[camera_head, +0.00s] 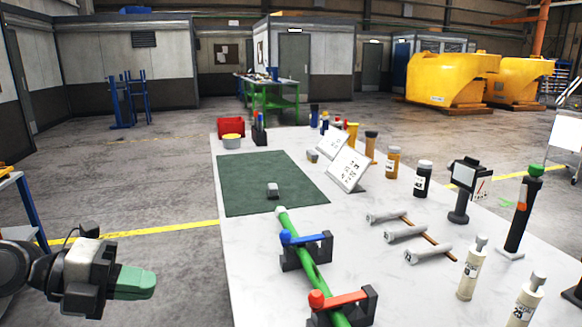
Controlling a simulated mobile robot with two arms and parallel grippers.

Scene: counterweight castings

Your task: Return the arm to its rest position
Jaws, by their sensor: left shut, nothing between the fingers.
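My left gripper (137,283) shows at the lower left, its green fingers shut together with nothing between them. It is off the left edge of the white table (235,255), above the grey floor, and touches nothing that I can see. Its arm comes in from the left edge of the view. My right gripper is not in view.
The table holds a dark green mat (250,200), a green bar (295,243) in clamp stands, several bottles, and grey-headed tools (405,233). A blue-legged bench (30,210) stands at the left. Open floor (140,190) lies between bench and table.

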